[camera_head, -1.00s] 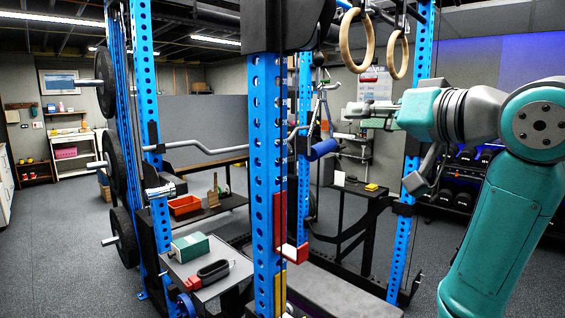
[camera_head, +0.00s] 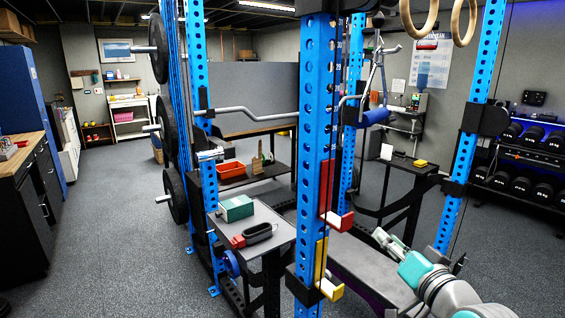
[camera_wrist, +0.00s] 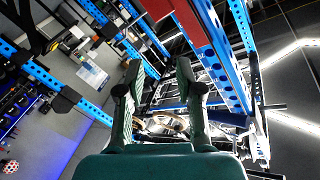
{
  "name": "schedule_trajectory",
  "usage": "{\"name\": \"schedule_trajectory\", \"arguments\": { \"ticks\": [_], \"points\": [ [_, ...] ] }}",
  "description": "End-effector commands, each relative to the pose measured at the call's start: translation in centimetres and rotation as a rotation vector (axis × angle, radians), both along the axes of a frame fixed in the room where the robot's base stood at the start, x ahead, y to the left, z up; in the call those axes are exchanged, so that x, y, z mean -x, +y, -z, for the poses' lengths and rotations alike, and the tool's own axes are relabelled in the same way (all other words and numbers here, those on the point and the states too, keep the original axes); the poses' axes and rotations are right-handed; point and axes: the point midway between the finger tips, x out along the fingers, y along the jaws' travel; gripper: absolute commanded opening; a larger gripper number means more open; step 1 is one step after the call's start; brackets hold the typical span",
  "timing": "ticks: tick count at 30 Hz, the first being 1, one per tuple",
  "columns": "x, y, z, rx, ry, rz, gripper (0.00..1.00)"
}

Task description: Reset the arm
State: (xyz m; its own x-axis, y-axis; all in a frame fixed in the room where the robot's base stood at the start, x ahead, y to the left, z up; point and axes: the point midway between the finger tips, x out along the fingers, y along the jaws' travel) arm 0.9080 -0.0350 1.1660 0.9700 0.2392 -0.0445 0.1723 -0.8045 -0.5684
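My gripper (camera_head: 386,240) is at the lower right of the head view, low beside the right part of the blue rack and above the padded bench (camera_head: 365,272). Only the end of my arm shows there, at the bottom edge. In the wrist view my gripper (camera_wrist: 158,72) has its two dark green fingers apart. Nothing is between them but background. The wrist view looks up past rack posts, the rings and ceiling lights.
A blue rack post (camera_head: 316,150) stands in front, with red and yellow hooks. A small table (camera_head: 262,228) holds a teal box (camera_head: 236,208) and a dark red-ended item (camera_head: 253,236). A dumbbell rack (camera_head: 520,165) is at right. Floor at left is free.

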Motion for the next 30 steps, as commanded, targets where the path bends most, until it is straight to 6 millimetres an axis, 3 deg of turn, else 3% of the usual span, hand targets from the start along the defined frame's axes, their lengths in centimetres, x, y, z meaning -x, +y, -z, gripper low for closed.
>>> {"name": "schedule_trajectory", "arguments": {
  "ticks": [1,3,8,15,24,30],
  "points": [
    [0.6,0.2,2.2,-0.001,0.013,0.011,0.36],
    [1.4,0.3,4.6,-0.001,0.020,0.030,0.36],
    [3.7,0.5,9.9,0.012,0.037,0.073,0.36],
    [8.5,1.0,16.9,0.056,0.063,0.131,0.36],
    [16.1,1.5,23.8,0.140,0.097,0.188,0.36],
    [21.9,1.9,27.1,0.214,0.117,0.211,0.36]
  ]
}}
